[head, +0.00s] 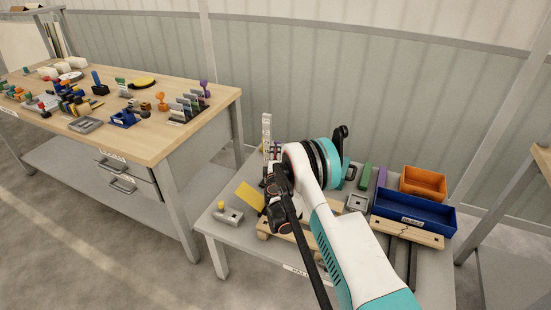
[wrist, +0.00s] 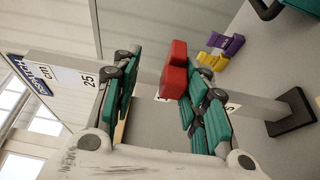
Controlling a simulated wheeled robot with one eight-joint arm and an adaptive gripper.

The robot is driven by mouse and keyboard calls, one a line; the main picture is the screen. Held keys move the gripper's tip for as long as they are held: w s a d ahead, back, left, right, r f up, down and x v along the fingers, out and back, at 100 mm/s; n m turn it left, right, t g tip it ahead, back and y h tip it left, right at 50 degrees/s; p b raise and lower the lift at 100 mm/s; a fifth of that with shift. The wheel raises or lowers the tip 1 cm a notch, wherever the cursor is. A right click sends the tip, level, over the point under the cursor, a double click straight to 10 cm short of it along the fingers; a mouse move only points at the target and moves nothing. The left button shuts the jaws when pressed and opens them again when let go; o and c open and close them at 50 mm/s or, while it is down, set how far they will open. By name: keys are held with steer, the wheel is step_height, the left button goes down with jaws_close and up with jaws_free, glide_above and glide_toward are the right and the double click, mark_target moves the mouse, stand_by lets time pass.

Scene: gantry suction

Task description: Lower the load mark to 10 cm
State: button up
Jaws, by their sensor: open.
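A pale upright post with a scale (head: 267,133) stands on the small grey table. In the wrist view the post (wrist: 145,92) runs sideways, with a "25" and "cm" label at the left and a black foot (wrist: 291,113) at the right. A red block (wrist: 173,72), apparently the load mark, is at the post between the green-padded fingers, close to the right finger. My gripper (wrist: 162,66) is open, with one finger on each side of the red block. Whether a pad touches it I cannot tell. In the head view my arm hides the red block.
The small table also holds a blue bin (head: 413,213), an orange bin (head: 424,181), a yellow plate (head: 250,196) and a grey block with a yellow knob (head: 227,215). Purple (wrist: 226,43) and yellow (wrist: 211,61) pieces lie near the post. A wooden workbench (head: 190,97) stands at the left.

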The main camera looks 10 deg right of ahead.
step_height(320, 180, up, 8)
steer(key=shift+r, duration=0.25)
stand_by(0.5)
